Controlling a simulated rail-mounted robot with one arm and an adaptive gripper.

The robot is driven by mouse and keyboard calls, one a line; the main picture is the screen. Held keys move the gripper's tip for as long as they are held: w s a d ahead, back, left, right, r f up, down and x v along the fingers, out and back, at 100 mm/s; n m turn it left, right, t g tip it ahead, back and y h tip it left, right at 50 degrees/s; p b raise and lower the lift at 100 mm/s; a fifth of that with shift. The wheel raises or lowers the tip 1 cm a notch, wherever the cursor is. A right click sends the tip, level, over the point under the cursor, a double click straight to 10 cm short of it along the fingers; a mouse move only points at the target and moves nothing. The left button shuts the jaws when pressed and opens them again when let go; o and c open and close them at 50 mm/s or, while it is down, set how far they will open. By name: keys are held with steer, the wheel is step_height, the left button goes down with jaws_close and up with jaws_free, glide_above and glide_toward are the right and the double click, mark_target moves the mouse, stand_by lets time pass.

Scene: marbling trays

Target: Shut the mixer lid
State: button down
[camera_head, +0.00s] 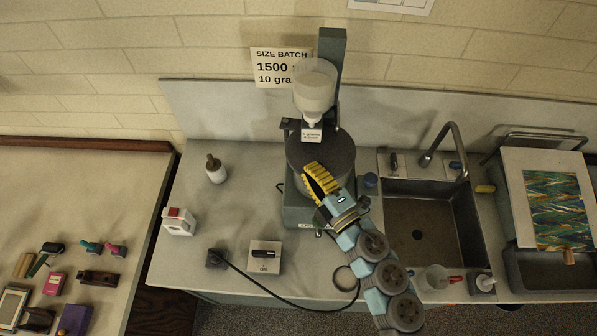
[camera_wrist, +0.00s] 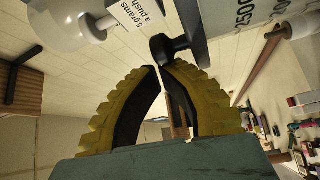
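The mixer (camera_head: 297,214) stands at the middle of the counter, grey-green with a dark round top (camera_head: 325,150). I cannot tell from this angle whether that dark disc is the lid or how far it is closed. My gripper (camera_head: 310,170), with yellow ribbed fingers, is over the mixer's front part and hides some of it. In the wrist view, the fingertips (camera_wrist: 163,67) come nearly together with nothing clearly between them. A dark knob-like part (camera_wrist: 178,46) appears just beyond the tips; contact is unclear.
A white hopper (camera_head: 315,90) hangs above the mixer on a grey post (camera_head: 332,50). A sink (camera_head: 425,225) is to the right, a white switch box (camera_head: 265,257) at front left. A small bottle (camera_head: 216,172) stands left. A black cable (camera_head: 265,288) crosses the counter front.

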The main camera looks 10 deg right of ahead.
steer(key=shift+w+d, duration=0.15)
steer(key=shift+d, duration=0.4)
steer(key=shift+w+d, duration=0.15)
steer(key=shift+d, duration=0.55)
steer(key=r+b+v, duration=0.1)
steer(key=b+v, duration=0.1)
steer(key=v, duration=0.6)
steer(key=shift+d+f, duration=0.2)
steer(key=shift+d, duration=0.05)
steer(key=shift+w, duration=0.15)
